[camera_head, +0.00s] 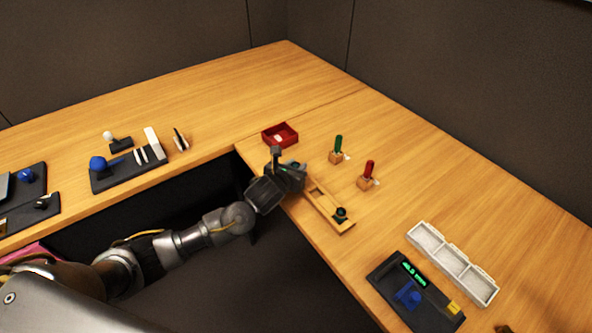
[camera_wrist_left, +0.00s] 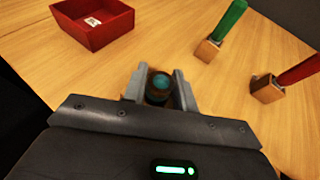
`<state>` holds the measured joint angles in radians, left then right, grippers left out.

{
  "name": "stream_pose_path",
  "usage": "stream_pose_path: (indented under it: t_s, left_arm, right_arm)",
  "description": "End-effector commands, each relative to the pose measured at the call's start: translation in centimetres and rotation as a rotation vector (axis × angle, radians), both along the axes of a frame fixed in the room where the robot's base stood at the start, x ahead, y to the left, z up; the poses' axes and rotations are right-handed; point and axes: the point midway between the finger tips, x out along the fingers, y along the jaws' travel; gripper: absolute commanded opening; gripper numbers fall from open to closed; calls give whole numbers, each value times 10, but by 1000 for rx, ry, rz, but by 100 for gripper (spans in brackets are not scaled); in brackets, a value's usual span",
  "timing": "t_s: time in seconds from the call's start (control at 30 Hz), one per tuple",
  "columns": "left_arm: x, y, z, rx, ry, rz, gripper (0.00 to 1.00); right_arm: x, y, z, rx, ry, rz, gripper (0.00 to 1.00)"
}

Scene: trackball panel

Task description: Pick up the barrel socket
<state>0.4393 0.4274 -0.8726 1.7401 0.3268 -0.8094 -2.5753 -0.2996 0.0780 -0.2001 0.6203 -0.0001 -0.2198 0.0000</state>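My left gripper (camera_head: 296,170) is low over the far end of a narrow wooden rack (camera_head: 328,207). In the left wrist view its two fingers (camera_wrist_left: 159,88) stand on either side of a dark round piece with a teal top (camera_wrist_left: 158,86), which looks like a barrel socket. The gaps beside it are very small; I cannot tell whether the fingers press on it. In the head view the gripper hides this piece. A similar dark round piece (camera_head: 340,214) stands at the near end of the rack. My right gripper is not in view.
A red open box (camera_head: 280,134) is just beyond the gripper. Green (camera_head: 338,146) and red (camera_head: 368,171) handled tools stand in wooden blocks to the right. A white divided tray (camera_head: 453,263) and a dark panel with a display (camera_head: 415,292) are nearer, on the right.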

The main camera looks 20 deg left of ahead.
Motion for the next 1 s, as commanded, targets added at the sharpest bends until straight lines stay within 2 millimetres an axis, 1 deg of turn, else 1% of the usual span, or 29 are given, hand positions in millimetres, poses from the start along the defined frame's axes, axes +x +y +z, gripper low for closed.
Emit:
stream_pose_path:
  t_s: [0.03,0.17,0.2,0.43,0.57,0.67,0.77,0.87,1.0]
  left_arm:
    - [0,0,0,0,0,0,21]
    - [0,0,0,0,0,0,4]
    - [0,0,0,0,0,0,2]
    - [0,0,1,0,0,0,2]
    - [0,0,7,-1,-2,-1,2]
    - [1,0,16,-2,-2,-1,2]
    - [0,0,33,-1,-4,-1,2]
    - [-18,1,51,-1,-5,-4,2]
    - [-48,3,86,-4,-6,-5,2]
  right_arm:
    - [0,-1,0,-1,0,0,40]
    - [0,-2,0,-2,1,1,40]
    - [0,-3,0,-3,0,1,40]
    - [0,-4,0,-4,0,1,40]
    - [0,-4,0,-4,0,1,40]
    - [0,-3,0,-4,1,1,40]
    - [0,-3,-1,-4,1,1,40]
    - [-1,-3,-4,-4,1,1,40]
    - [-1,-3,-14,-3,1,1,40]
